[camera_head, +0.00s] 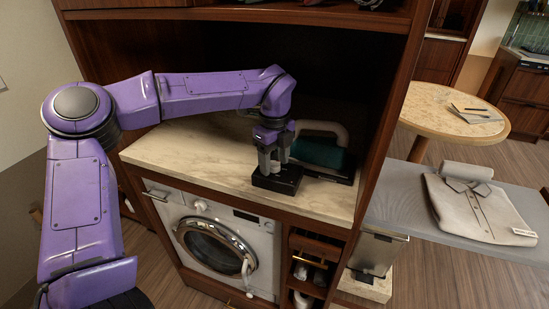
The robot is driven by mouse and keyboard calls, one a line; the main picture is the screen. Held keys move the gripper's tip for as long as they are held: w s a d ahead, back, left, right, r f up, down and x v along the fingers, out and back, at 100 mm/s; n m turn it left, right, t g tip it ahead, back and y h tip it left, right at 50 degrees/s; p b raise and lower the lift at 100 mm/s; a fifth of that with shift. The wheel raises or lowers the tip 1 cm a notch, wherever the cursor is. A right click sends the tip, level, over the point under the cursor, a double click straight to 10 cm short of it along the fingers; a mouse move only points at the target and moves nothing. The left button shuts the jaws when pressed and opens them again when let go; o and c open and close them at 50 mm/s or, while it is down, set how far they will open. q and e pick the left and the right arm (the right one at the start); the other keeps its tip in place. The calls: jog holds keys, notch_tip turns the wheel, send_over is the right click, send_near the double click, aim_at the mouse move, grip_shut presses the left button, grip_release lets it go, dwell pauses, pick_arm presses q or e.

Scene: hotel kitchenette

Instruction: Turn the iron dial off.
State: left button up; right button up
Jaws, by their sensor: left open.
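The iron (320,152) has a dark teal body and a pale curved handle, and it sits on the marble counter inside the wooden niche. A black block (277,181) stands at the left end of its dark base, near the counter's front edge. The iron dial itself cannot be made out; my gripper covers that area. My left gripper (271,170) points down with its fingers at the top of the black block. It is open; whether the fingers touch anything is unclear. My right gripper is out of view.
The marble counter (190,150) is clear to the left of the iron. Wooden side panels and an upper shelf close in the niche. A washing machine (215,240) is below. At right, an ironing board (400,200) carries a folded shirt (475,205), with a round table (440,105) behind.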

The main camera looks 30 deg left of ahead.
pick_arm(q)
jog(key=c, duration=1)
jog(key=shift+f+n+b, duration=0.2)
jog(key=shift+n+b, duration=0.3)
jog(key=shift+b, duration=0.3)
jog(key=shift+c, duration=0.2)
jog(key=n+b, duration=1)
jog(key=b, duration=0.5)
jog(key=shift+f+n, duration=0.1)
jog(key=shift+n, duration=0.3)
jog(key=shift+r+n+b, duration=0.2)
jog(key=shift+n+b, duration=1)
jog(key=shift+b, duration=0.3)
jog(key=shift+r, duration=0.1)
jog(key=o, duration=1)
jog(key=shift+o, duration=0.2)
